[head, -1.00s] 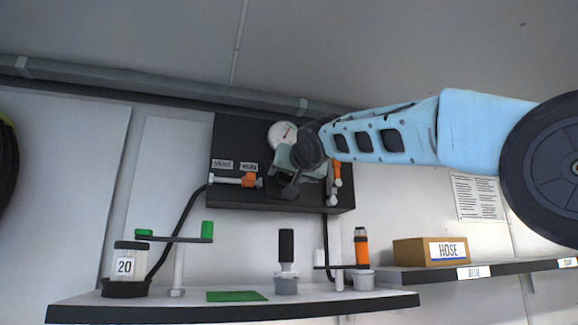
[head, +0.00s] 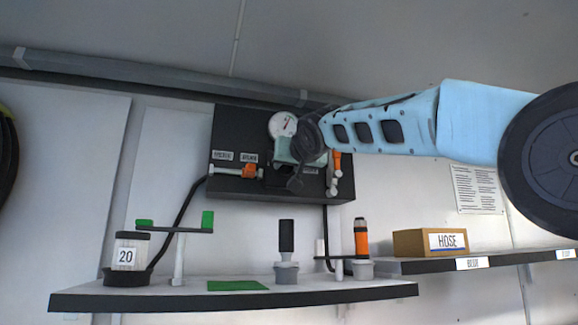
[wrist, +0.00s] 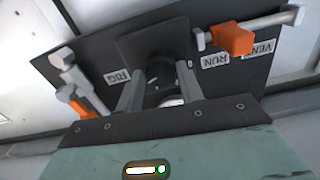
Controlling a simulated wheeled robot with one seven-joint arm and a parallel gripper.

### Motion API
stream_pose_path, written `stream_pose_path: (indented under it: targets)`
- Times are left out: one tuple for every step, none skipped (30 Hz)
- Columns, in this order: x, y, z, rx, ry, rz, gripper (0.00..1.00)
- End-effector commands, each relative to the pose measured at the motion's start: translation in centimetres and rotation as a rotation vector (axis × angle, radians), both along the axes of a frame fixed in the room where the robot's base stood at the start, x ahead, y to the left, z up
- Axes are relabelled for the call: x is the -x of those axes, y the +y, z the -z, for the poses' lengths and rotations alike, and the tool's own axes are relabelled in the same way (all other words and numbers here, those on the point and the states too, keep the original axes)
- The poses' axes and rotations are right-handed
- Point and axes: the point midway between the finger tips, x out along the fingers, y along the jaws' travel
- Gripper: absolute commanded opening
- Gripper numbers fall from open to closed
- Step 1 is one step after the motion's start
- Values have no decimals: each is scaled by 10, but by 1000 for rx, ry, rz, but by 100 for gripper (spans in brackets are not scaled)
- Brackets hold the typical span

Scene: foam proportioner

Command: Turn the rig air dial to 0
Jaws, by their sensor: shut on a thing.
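The rig air dial (wrist: 160,72) is a dark round knob on the black panel (wrist: 100,55), seen in the wrist view near a RIG label (wrist: 117,76). My gripper (wrist: 160,88) is shut on the dial, with one grey finger on either side of it. The dial's pointer and scale marks are not readable. In the head view my gripper (head: 290,168) is at the panel (head: 228,130), and my wrist hides the dial. A white round gauge (head: 283,124) with a red needle sits just above my gripper.
An orange-handled valve (head: 249,171) is left of my gripper, by two labels. Another orange-handled valve (head: 336,162) is close on the right.

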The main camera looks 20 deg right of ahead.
Motion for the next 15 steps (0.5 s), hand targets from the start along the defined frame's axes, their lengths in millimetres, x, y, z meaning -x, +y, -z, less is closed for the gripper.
stream_pose_path:
  targets:
    - [0,-1,0,30,-1,0,14]
    - [0,-1,0,54,-1,1,14]
    - [0,-1,0,86,-1,1,14]
    - [0,-1,1,112,0,1,14]
    - [0,-2,1,138,0,2,14]
    - [0,-1,0,176,0,1,14]
    - [0,-1,0,204,0,1,14]
    - [0,-2,0,232,-1,2,14]
    - [0,-2,0,272,-1,2,14]
    - [0,-2,0,300,-1,2,14]
    - [0,-2,0,328,-1,2,14]
    - [0,-2,0,366,-1,2,14]
    - [0,-2,-1,395,-1,1,14]
    - [0,-1,-1,423,-1,1,14]
    - [0,-2,-1,462,-1,2,14]
